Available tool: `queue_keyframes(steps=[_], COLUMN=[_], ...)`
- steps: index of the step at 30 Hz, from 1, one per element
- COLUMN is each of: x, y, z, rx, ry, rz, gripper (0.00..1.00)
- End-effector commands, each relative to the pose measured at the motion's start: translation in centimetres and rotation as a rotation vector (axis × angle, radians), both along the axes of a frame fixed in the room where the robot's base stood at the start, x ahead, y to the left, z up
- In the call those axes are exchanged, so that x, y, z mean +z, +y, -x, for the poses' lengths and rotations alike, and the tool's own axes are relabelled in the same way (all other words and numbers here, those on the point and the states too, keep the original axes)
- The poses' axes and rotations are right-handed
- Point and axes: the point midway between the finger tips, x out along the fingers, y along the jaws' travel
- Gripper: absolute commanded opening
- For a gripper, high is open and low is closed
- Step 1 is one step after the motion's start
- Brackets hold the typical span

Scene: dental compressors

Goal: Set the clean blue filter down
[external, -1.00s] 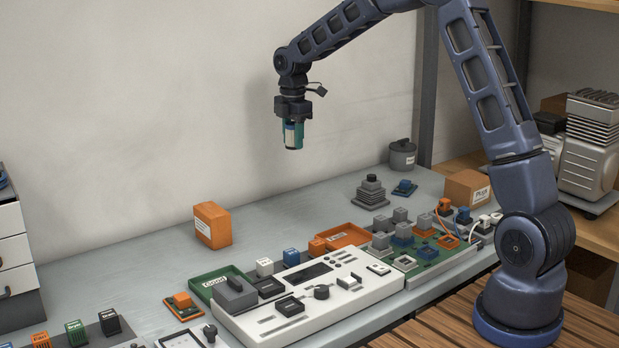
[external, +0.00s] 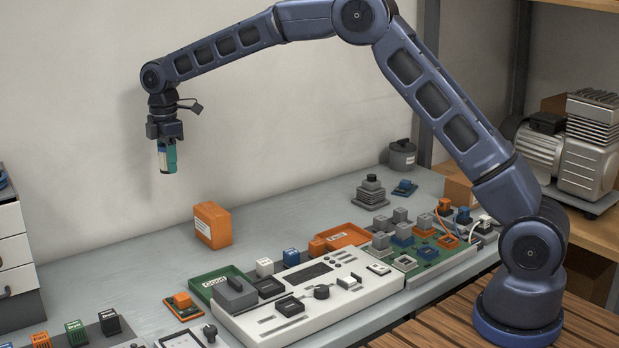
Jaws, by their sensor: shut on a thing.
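My gripper (external: 166,139) is at the left of the external view, pointing down and shut on a small blue-teal cylinder with a pale label, which I take to be the blue filter (external: 168,159). The filter hangs upright in the air, well above the grey table and apart from everything on it. The gripper hides its top end. Small blue blocks stand on the table, one (external: 291,256) behind the white tester and one on a small plate (external: 404,187) at the back right.
A white tester panel (external: 262,322) lies at the front. Behind it are a green labelled tray (external: 205,291) and an orange tray (external: 325,232). An orange box (external: 213,225) stands near the wall. A green circuit board (external: 429,266) lies right. The left back table is clear.

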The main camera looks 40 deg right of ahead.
Motion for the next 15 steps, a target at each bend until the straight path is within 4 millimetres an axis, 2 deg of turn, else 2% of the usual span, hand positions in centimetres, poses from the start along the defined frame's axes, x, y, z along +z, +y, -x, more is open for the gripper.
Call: queue_keyframes(steps=[1,6,10,15], x=[-0.1,-0.2,-0.3,-0.6], y=[2.4,8.3,11.1,12.7], z=[0.5,2.0,2.9,3.5], rx=[0.006,0.002,-0.001,-0.004], ry=[0.0,-0.001,0.001,0.0], rz=[-0.001,0.0,0.001,0.001], gripper=[0.15,0.15,0.15,0.15])
